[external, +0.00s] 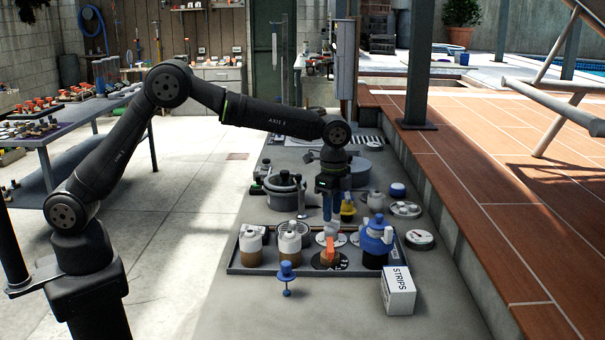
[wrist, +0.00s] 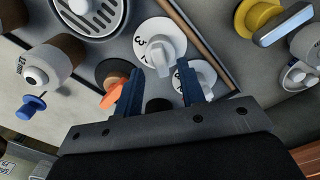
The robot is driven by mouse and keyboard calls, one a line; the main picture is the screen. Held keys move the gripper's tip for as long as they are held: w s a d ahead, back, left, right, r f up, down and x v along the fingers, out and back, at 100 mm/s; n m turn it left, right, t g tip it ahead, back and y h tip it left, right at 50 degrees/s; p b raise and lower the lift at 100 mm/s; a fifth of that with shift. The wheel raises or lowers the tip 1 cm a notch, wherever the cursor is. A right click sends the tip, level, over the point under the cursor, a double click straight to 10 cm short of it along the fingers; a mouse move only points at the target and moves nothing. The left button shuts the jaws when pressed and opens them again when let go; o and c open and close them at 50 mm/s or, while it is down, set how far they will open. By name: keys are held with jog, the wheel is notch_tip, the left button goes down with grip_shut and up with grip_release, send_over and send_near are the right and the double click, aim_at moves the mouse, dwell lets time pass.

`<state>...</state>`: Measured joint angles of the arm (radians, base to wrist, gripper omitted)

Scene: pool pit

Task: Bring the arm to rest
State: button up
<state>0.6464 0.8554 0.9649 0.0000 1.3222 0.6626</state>
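My gripper (external: 332,214) hangs pointing down over the back part of a dark-rimmed tray (external: 262,272) on the grey bench. In the wrist view its two blue fingers (wrist: 159,78) are apart, with nothing held between them. A white numbered dial with a grey knob (wrist: 160,46) lies just beyond the fingertips in that view. An orange handle (external: 330,249) on a dark disc stands in front of the gripper; it also shows beside the left finger in the wrist view (wrist: 112,95). My arm is raised and bent, reaching across from the left.
On the tray, two white-and-brown bottles (external: 251,246) stand left and a blue-topped jug (external: 376,243) right. A yellow-based item (external: 348,208) and a grey pot (external: 285,190) are behind. A STRIPS box (external: 398,291) and blue knob (external: 287,274) are in front. Space above is clear.

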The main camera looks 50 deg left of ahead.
notch_tip(320, 180, down, 3)
jog(key=shift+r, duration=0.2)
jog(key=m, duration=0.2)
jog(key=shift+m, duration=0.4)
notch_tip(320, 180, up, 17)
notch_tip(320, 180, down, 15)
jog(key=m, duration=0.7)
jog(key=shift+w+m, duration=0.1)
jog(key=shift+m, duration=0.2)
jog(key=shift+o, duration=0.2)
